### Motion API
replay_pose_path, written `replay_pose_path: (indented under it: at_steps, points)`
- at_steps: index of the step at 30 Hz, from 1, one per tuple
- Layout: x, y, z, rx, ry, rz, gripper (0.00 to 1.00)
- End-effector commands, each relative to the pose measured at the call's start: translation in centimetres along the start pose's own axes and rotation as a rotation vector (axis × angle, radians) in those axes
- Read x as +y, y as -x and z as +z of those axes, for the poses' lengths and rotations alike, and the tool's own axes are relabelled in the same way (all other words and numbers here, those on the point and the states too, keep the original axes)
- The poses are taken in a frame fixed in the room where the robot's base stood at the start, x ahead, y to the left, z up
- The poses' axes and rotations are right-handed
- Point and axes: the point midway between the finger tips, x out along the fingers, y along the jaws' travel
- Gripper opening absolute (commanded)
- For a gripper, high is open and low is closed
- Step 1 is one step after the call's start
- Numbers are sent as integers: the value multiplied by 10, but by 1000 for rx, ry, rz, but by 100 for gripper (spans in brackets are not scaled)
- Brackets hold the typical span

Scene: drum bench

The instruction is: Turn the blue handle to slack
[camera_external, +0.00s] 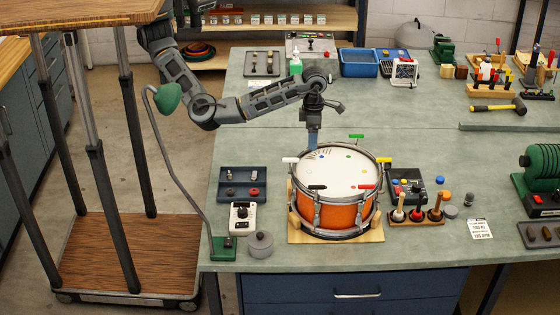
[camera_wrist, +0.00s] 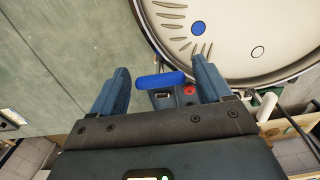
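The drum (camera_external: 335,205) has an orange shell and a white head, and stands on a wooden board. White, green, yellow, red and black handles stick out around its rim. The blue handle (camera_wrist: 160,80) shows in the wrist view as a short bar beside the rim. My gripper (camera_wrist: 164,74) is open, with one finger beyond each end of the bar and a visible gap on both sides. In the external view my gripper (camera_external: 314,138) points down at the drum's back left edge and hides the blue handle. A blue dot (camera_wrist: 198,28) and grey tick marks lie on the head near it.
The white handle (camera_external: 290,160) is close by on the left rim; the green handle (camera_external: 357,136) is at the back right. Left of the drum are a blue tray (camera_external: 243,176), a white meter (camera_external: 242,217) and a lamp.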

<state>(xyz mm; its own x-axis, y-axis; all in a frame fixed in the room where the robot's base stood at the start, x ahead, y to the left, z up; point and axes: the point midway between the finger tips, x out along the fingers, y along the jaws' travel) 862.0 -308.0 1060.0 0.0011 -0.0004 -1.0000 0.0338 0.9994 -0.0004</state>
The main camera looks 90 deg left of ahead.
Motion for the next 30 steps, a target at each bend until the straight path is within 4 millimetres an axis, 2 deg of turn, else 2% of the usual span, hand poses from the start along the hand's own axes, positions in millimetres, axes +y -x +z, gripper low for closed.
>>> replay_pose_path:
  at_steps: [10,22,30]
  points:
    - [0,4,0,0,0,0,81]
    - [-1,65,0,0,0,-3,81]
    - [0,78,0,1,0,0,81]
